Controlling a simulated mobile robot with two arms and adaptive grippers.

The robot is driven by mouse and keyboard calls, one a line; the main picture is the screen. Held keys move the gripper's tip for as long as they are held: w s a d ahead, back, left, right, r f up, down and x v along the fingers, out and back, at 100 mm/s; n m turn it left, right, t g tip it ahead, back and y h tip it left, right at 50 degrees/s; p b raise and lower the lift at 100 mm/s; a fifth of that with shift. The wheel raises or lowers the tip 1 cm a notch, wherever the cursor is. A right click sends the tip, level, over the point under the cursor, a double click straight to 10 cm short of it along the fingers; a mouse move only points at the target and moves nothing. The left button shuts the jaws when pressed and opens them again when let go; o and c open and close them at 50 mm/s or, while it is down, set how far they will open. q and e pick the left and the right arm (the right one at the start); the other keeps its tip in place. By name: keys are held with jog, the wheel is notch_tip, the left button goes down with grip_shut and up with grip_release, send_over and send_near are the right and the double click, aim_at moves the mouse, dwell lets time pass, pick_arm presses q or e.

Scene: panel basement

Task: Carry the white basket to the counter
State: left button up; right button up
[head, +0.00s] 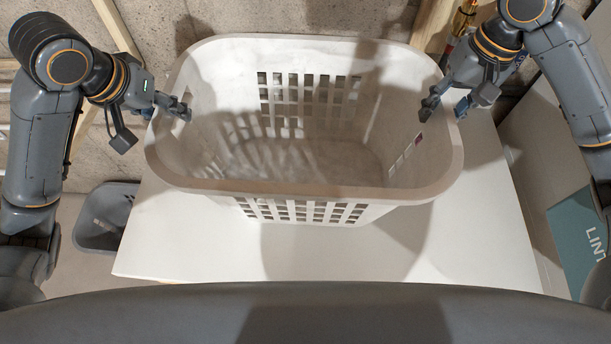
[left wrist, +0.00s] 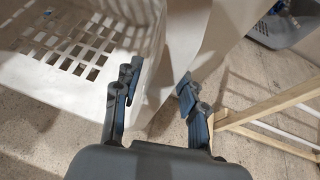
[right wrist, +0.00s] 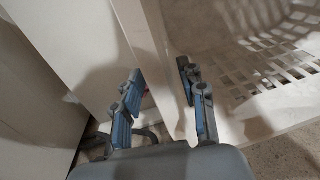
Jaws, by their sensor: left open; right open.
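The white basket (head: 310,188) stands upright and empty on a white tabletop (head: 330,255) in the head view. Its slotted wall also shows in the left wrist view (left wrist: 75,40) and the right wrist view (right wrist: 275,60). My left gripper (head: 168,107) is open at the basket's left rim, one finger inside and one outside. My right gripper (head: 446,107) is open at the right rim, likewise astride it. In both wrist views the basket's wall runs between the parted fingers. I cannot tell whether any finger touches it. Whether the tabletop is the counter is unclear.
A grey basket (head: 104,218) is on the floor left of the tabletop. A teal panel with partly cut lettering (head: 577,238) is at the right. Wooden beams (head: 432,25) and a concrete wall are behind. The tabletop in front of the basket is clear.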

jog(key=shift+s+a+f, duration=0.1)
jog(key=shift+a+f, duration=0.1)
jog(key=shift+f, duration=0.15)
jog(key=shift+r, duration=0.15)
pick_arm(q)
jog(key=v, duration=0.7)
jog(key=shift+d+r, duration=0.15)
jog(key=shift+d, duration=0.25)
pick_arm(e)
jog(key=r, duration=0.5)
jog(key=d+r, duration=0.1)
jog(key=r, duration=0.2)
jog(key=shift+r, duration=0.15)
pick_arm(q)
jog(key=shift+a, duration=0.3)
pick_arm(e)
jog(key=shift+d, duration=0.25)
pick_arm(q)
jog(key=shift+s+a, duration=0.1)
jog(key=shift+a, duration=0.1)
pick_arm(e)
jog(key=shift+a, duration=0.15)
